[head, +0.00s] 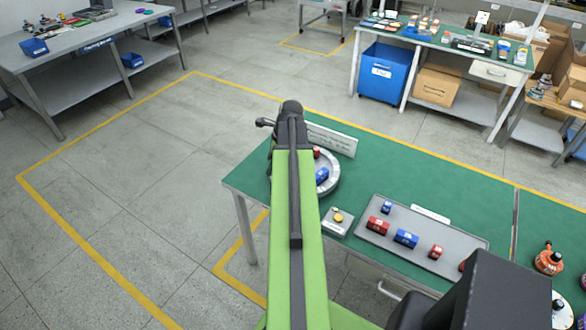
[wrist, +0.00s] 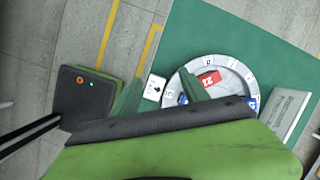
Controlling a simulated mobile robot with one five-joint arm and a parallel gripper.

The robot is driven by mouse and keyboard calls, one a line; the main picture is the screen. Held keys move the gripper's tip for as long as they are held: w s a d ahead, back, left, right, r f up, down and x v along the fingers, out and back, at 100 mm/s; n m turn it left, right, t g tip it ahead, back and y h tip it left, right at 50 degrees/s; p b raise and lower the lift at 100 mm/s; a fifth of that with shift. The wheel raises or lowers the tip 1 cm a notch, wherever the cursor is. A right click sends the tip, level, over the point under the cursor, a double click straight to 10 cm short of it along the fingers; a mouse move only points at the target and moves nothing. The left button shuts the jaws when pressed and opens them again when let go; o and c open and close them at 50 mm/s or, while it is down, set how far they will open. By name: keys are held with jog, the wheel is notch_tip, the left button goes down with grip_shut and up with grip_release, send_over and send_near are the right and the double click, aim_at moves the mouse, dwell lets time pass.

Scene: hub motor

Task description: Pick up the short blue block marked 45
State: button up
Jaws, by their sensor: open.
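A short blue block (head: 387,207) stands at the back left of the grey tray (head: 462,240) in the head view; its marking is too small to read. A longer blue block (head: 405,238) lies on the tray among red blocks. Another blue block (head: 322,174) is on the round pale dish (head: 333,183), partly hidden by my arm. In the wrist view the dish (wrist: 222,62) holds a red block marked 21 (wrist: 208,78) and a partly hidden blue block (wrist: 253,102). My gripper (wrist: 158,92) is open and empty, above the table near the dish and left of the tray.
A small plate with a yellow knob (head: 338,218) lies between dish and tray. A white sign (head: 330,140) stands behind the dish. Orange-and-dark parts (head: 549,260) stand at the right. A blue bin (head: 384,72) is under the far bench.

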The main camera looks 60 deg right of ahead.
jog(key=s+d+r+m+p, duration=0.2)
jog(key=s+d+r+m, duration=0.2)
jog(key=s+d+m, duration=0.45)
jog(key=w+f+b, duration=0.1)
jog(key=f+b, duration=0.3)
jog(key=w+f+n+b, duration=0.1)
jog(key=f+b, duration=0.3)
jog(key=w+f+n+b, duration=0.1)
jog(key=f+b, duration=0.3)
jog(key=shift+w+d+t+h, duration=0.2)
jog(key=shift+d+t+h, duration=0.15)
jog(key=shift+t+h, duration=0.05)
jog(key=shift+w+f, duration=0.1)
jog(key=b+x, duration=0.4)
jog(key=shift+s+a+f, duration=0.1)
jog(key=shift+s+f, duration=0.15)
jog(key=shift+f, duration=0.05)
jog(key=shift+w+f+b, duration=0.2)
jog(key=shift+f+b, duration=0.15)
jog(key=shift+b, duration=0.25)
jog(key=shift+r, duration=0.2)
jog(key=shift+c, duration=0.3)
grip_shut()
